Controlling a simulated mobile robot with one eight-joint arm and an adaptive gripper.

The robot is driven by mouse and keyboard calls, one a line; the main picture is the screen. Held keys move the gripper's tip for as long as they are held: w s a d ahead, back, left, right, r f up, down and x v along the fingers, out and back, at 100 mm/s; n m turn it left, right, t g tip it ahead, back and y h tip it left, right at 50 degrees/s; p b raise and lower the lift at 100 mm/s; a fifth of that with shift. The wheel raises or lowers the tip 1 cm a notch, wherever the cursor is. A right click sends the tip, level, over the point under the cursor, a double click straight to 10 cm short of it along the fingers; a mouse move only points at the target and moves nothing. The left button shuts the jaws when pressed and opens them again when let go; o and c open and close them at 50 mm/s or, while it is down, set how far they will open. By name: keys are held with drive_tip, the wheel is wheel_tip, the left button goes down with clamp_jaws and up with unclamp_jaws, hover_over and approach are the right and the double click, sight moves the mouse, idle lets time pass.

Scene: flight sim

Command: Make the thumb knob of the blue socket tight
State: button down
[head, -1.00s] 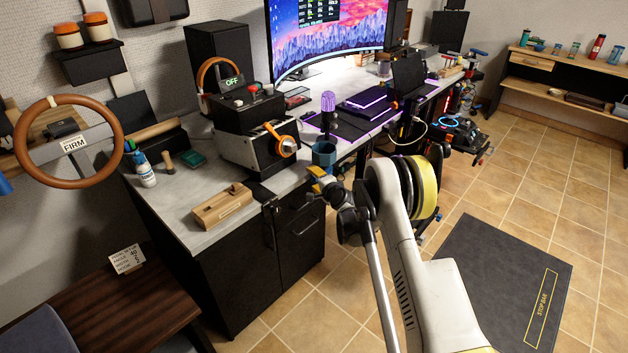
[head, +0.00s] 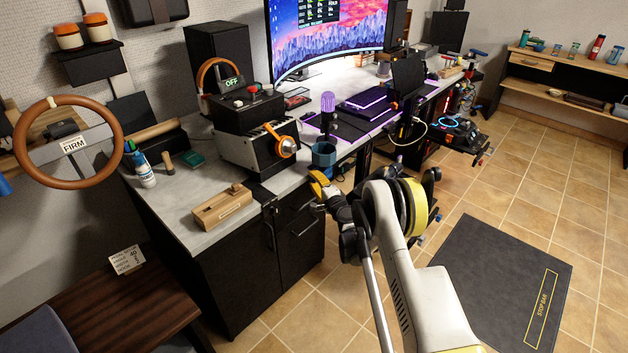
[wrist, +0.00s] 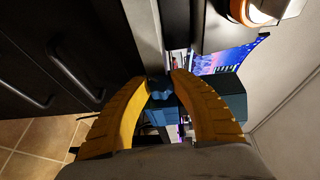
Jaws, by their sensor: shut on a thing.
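The blue socket (head: 323,154) is a dark blue-teal cup-like holder at the front edge of the grey desk. In the wrist view its teal body (wrist: 236,106) shows partly behind my right finger. Its small blue thumb knob (wrist: 160,88) lies between my yellow fingertips. My gripper (head: 319,184) is just below and in front of the socket, beside the desk edge. It is shut on the knob. In the head view the knob is hidden or too small to make out, and whether it is tight cannot be seen.
The black cabinet front (head: 300,232) with handles is close to the left of my gripper. A wooden block (head: 222,207) lies on the desk. Open tiled floor and a dark mat (head: 500,280) are at right.

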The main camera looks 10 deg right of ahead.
drive_tip(key=shift+t, duration=0.4)
drive_tip(key=c, duration=1.1)
unclamp_jaws()
drive_tip(key=shift+a, duration=0.1)
drive_tip(key=v, duration=0.7)
drive_tip(key=shift+s, duration=0.3)
